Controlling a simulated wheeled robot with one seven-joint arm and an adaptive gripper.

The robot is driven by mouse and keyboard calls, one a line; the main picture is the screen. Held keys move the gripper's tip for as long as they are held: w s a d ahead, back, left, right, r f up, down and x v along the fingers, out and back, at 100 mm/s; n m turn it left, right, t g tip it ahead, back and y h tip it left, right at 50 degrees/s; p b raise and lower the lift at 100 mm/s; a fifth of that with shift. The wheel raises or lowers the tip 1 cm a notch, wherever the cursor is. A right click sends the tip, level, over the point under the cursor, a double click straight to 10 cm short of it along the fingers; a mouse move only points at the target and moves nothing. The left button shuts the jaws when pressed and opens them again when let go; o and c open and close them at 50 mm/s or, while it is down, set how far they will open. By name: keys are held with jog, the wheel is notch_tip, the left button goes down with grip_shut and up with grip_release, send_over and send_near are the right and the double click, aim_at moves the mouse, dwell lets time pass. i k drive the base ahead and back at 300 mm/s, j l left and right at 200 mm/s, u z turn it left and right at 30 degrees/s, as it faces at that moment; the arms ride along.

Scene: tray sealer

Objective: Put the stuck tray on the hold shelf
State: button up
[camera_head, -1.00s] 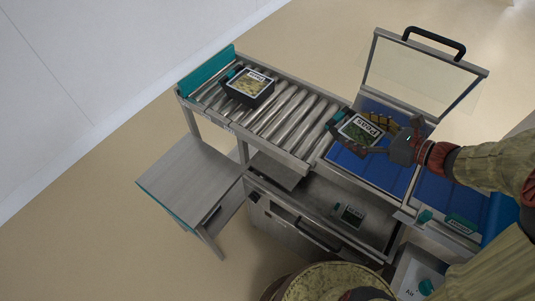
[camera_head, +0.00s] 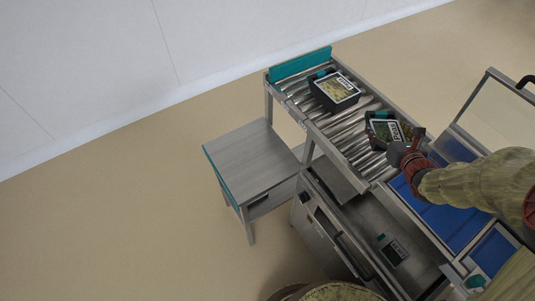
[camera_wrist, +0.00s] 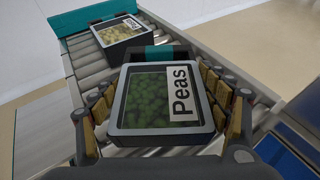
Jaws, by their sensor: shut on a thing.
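My gripper (camera_wrist: 162,108) is shut on a dark tray of peas (camera_wrist: 147,98), with its padded fingers along both sides of the tray. The tray has a clear top and a white label reading "Peas". In the head view the same tray (camera_head: 388,129) is over the near right end of the roller conveyor, and I cannot tell if it touches the rollers. A grey side table with a teal edge (camera_head: 247,160), perhaps the hold shelf, stands left of the conveyor and is bare.
Another black tray with pale contents (camera_head: 337,90) sits on the rollers (camera_head: 349,131) near the teal end stop (camera_head: 300,65). The raised clear lid (camera_head: 502,108) stands at the right. A small dark device (camera_head: 393,249) lies in the lower bay. Floor left of the table is clear.

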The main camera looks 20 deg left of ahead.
aim_at(245, 146)
jog(key=j+u, duration=0.25)
jog(key=u, duration=0.25)
jog(key=i+j+u, duration=0.1)
jog(key=u, duration=0.4)
jog(key=i+j+u, duration=0.1)
jog(key=j+u, duration=0.2)
jog(key=u, duration=0.15)
jog(key=i+j, duration=0.45)
jog(key=j, duration=0.15)
